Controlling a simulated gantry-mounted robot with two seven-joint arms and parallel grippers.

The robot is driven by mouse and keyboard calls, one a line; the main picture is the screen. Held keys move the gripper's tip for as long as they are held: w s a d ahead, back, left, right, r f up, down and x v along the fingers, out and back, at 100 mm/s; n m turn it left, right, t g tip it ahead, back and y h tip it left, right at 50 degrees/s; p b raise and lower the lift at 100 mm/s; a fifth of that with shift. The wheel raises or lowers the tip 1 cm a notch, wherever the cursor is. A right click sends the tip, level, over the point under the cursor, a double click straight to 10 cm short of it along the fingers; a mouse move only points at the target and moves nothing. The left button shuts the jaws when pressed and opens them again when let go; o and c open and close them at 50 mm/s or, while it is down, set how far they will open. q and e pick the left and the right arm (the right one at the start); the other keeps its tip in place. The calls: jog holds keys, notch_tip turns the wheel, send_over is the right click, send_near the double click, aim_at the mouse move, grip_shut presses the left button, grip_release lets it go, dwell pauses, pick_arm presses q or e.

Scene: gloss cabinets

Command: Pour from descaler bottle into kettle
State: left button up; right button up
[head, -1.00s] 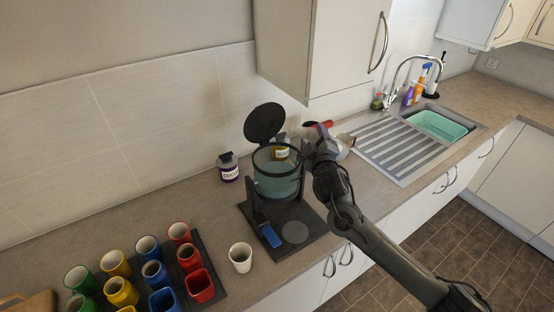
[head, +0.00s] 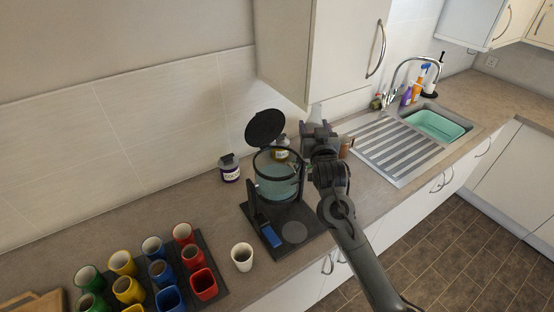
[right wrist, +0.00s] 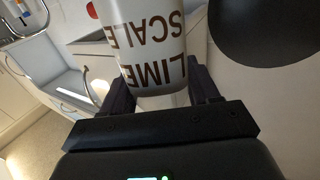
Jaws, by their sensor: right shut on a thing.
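The kettle (head: 277,188) is a clear glass vessel with a black rim, standing on a black base. Its round black lid (head: 265,127) is raised open at the back. My right gripper (head: 318,137) is beside the kettle's right, at about rim height. It is shut on the white descaler bottle (right wrist: 152,45), which has brown "LIME SCALE" lettering. In the head view only a pale part of the bottle (head: 315,113) shows above the gripper; the rest is hidden. A black disc, apparently the lid (right wrist: 268,35), is at the upper right of the wrist view. My left gripper is out of view.
A dark-lidded jar (head: 229,168) stands left of the kettle, and a yellow-labelled jar (head: 281,150) behind it. A white cup (head: 242,257) is in front. Several coloured mugs (head: 152,275) fill the lower left. A wall cabinet (head: 325,50) hangs above; the sink drainer (head: 400,150) is right.

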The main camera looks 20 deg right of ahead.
aim_at(316, 122)
jog(key=shift+r, duration=0.1)
jog(key=shift+r+p, duration=1.45)
jog(key=shift+r, duration=0.1)
